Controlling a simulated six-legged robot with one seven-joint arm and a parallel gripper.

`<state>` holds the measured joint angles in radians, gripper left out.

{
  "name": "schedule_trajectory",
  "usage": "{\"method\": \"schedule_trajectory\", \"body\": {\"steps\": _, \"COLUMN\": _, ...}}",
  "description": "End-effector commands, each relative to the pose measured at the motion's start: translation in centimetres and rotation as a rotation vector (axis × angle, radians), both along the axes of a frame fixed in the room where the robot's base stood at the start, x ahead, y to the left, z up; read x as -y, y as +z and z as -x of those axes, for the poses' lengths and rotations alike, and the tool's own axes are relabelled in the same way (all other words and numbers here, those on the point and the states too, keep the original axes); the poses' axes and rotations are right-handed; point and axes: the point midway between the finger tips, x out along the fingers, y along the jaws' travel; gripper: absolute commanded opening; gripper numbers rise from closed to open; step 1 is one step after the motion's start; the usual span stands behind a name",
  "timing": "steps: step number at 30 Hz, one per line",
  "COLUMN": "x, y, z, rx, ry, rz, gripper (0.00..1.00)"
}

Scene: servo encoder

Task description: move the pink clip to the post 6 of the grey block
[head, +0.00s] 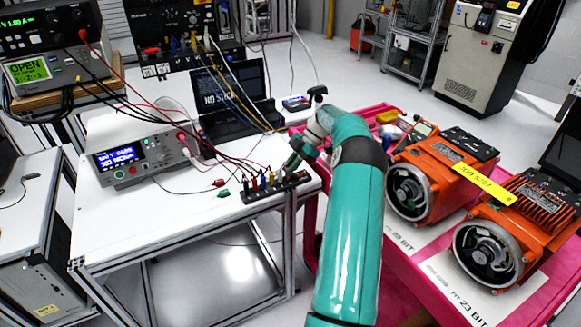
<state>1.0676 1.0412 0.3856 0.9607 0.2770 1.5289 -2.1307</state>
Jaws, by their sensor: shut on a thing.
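The dark grey block (262,192) lies near the right edge of the white table, with a row of posts and several coloured clips and leads on it. My gripper (288,168) is at the right end of the block, close above its posts. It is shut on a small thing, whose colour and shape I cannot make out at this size. I cannot pick out the pink clip for certain; the gripper and the leads may hide it. The post numbers are too small to read, so I cannot tell which post is post 6.
A red clip (218,183) and a green clip (223,194) lie on the table left of the block. Thin leads run from a meter (140,158) to the block. A laptop (235,95) stands behind. Orange motors (432,178) stand on the pink bench at right.

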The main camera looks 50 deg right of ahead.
Motion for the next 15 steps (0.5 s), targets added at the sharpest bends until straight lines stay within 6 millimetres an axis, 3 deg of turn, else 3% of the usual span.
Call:
{"method": "schedule_trajectory", "body": {"steps": 10, "x": -0.01, "y": -0.24, "z": -0.01, "rx": 0.000, "ry": 0.000, "rz": 0.000, "gripper": 0.00}}
{"method": "schedule_trajectory", "body": {"steps": 11, "x": -0.01, "y": -0.24, "z": -0.01, "rx": 0.000, "ry": 0.000, "rz": 0.000, "gripper": 0.16}}
{"method": "schedule_trajectory", "body": {"steps": 12, "x": -0.01, "y": -0.25, "z": -0.01, "rx": 0.000, "ry": 0.000, "rz": 0.000, "gripper": 0.23}}
{"method": "schedule_trajectory", "body": {"steps": 15, "x": -0.02, "y": -0.24, "z": -0.01, "rx": 0.000, "ry": 0.000, "rz": 0.000, "gripper": 0.39}}
